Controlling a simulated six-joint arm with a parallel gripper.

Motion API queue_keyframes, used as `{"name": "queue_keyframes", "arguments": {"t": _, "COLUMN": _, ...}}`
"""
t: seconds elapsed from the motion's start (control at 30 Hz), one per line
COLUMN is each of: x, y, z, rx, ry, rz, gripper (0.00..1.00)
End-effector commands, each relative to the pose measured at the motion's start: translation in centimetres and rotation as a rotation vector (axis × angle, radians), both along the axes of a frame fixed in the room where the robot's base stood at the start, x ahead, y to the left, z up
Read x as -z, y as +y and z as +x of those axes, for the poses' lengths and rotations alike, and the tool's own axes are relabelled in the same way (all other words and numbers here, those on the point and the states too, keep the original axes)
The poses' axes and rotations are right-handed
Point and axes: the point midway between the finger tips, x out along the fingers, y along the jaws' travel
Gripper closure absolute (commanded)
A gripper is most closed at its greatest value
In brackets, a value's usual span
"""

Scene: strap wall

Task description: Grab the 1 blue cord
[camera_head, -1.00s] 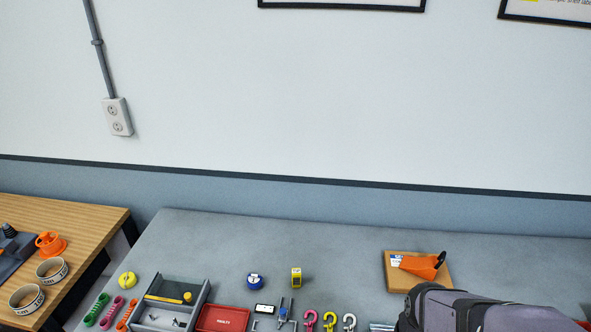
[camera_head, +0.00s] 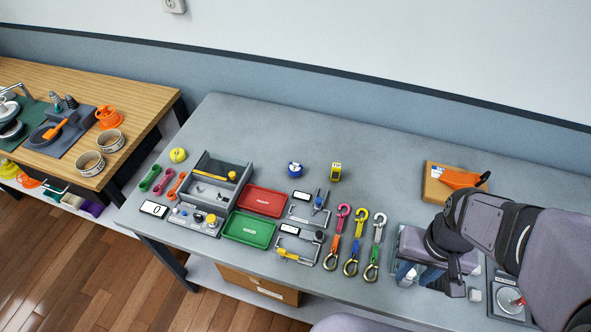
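No loose blue cord can be picked out with certainty. A blue strap (camera_head: 356,246) with a yellow hook at its top and a metal clip at its bottom lies flat on the grey bench, between an orange strap (camera_head: 337,243) and a green strap (camera_head: 377,247). A small round blue item (camera_head: 295,170) lies farther back; its kind is unclear. Blue shows beside my arm (camera_head: 404,272), partly hidden. My gripper (camera_head: 455,291) points down over the bench's right front, right of the straps and apart from them. Its fingers are too small and dark to tell open from shut.
Left of the straps are a red tray (camera_head: 262,201), a green tray (camera_head: 248,229) and a grey divided box (camera_head: 216,176). Green, pink and orange bundles (camera_head: 163,182) lie at the left. An orange tool on a cardboard box (camera_head: 437,187) stands behind my arm. The bench's back middle is clear.

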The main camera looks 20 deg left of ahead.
Motion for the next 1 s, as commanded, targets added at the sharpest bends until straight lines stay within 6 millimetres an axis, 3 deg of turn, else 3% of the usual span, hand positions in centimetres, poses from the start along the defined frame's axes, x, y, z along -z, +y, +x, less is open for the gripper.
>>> {"name": "queue_keyframes", "arguments": {"t": 0.37, "x": 0.0, "y": 0.0, "z": 0.0, "rx": 0.0, "ry": 0.0, "rz": 0.0, "gripper": 0.7}}
{"name": "queue_keyframes", "arguments": {"t": 0.5, "x": 0.0, "y": 0.0, "z": 0.0, "rx": 0.0, "ry": 0.0, "rz": 0.0, "gripper": 0.39}}
{"name": "queue_keyframes", "arguments": {"t": 0.53, "x": 0.0, "y": 0.0, "z": 0.0, "rx": 0.0, "ry": 0.0, "rz": 0.0, "gripper": 0.37}}
{"name": "queue_keyframes", "arguments": {"t": 0.87, "x": 0.3, "y": 0.3, "z": 0.4, "rx": -0.005, "ry": -0.008, "rz": 0.005, "gripper": 0.37}}
{"name": "queue_keyframes", "arguments": {"t": 1.0, "x": 1.6, "y": 2.2, "z": 3.2, "rx": -0.033, "ry": -0.069, "rz": 0.035, "gripper": 0.37}}
